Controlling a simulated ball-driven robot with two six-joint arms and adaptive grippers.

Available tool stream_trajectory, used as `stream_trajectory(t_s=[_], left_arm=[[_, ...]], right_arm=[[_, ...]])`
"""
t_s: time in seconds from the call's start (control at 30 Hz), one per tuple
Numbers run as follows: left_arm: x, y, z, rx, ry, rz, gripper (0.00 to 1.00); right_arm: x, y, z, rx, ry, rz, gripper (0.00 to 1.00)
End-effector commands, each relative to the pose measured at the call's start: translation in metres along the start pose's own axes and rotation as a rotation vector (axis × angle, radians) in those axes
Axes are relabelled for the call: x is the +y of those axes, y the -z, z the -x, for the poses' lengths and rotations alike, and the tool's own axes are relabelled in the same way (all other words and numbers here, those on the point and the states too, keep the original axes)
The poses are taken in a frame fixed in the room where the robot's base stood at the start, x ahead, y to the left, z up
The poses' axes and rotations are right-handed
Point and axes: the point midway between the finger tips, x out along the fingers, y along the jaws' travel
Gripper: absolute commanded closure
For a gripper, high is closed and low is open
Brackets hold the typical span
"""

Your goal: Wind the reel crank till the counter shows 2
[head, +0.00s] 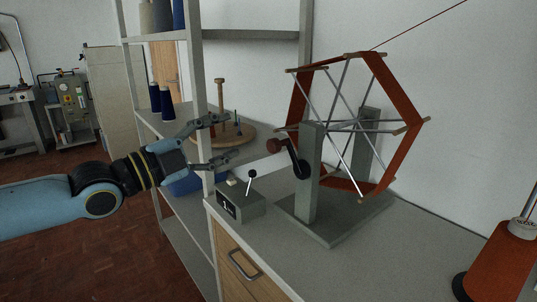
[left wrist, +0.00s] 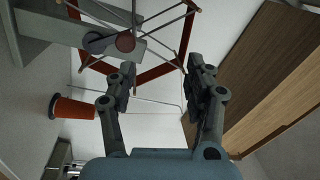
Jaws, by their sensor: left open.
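The reel (head: 405,90), a hexagonal frame wound with red-orange yarn, stands on a grey post and base (head: 311,190). Its dark crank (head: 297,160) carries a brown knob (head: 275,146) at the upper left end. The counter (head: 240,203) is a grey box left of the base; its small white figure is too small to read surely. My left gripper (head: 231,137) is open and empty, left of the knob and apart from it. In the left wrist view the knob (left wrist: 125,41) shows beyond the open fingers (left wrist: 160,75). My right gripper is not in view.
A small black-topped lever (head: 251,174) stands up at the counter. Behind my left gripper is a shelf rack (head: 196,90) with dark blue cones and a round wooden peg stand (head: 240,136). An orange yarn cone (head: 500,262) stands at the right.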

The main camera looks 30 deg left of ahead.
Motion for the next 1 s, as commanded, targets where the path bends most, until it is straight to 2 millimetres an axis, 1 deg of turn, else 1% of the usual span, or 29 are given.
stream_trajectory(t_s=[0.03, 0.1, 0.2, 0.3, 0.37, 0.43, 0.57, 0.77, 1.0], left_arm=[[0.005, -0.003, 0.0, 0.0, -0.004, 0.172, 0.47], [0.007, -0.004, -0.001, -0.004, -0.014, 0.428, 0.47], [0.013, -0.003, -0.002, -0.012, -0.043, 0.749, 0.47], [0.023, -0.001, -0.003, -0.024, -0.084, 0.985, 0.47], [0.031, 0.0, -0.003, -0.031, -0.112, 1.071, 0.47], [0.038, 0.001, -0.003, -0.034, -0.138, 1.097, 0.47], [0.041, -0.001, -0.003, -0.034, -0.149, 1.073, 0.47], [0.036, -0.002, -0.012, -0.037, -0.136, 1.071, 0.47], [0.039, 0.002, -0.037, -0.031, -0.139, 1.076, 0.47]], right_arm=[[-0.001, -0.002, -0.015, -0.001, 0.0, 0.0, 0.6], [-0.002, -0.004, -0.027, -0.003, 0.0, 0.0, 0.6], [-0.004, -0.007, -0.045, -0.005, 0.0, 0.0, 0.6], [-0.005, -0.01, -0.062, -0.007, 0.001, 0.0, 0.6], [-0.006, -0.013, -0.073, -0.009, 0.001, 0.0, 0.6], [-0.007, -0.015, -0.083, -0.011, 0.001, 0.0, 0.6], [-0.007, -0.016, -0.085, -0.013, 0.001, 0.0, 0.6], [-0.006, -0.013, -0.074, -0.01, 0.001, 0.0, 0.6], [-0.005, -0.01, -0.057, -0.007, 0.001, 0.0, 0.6]])
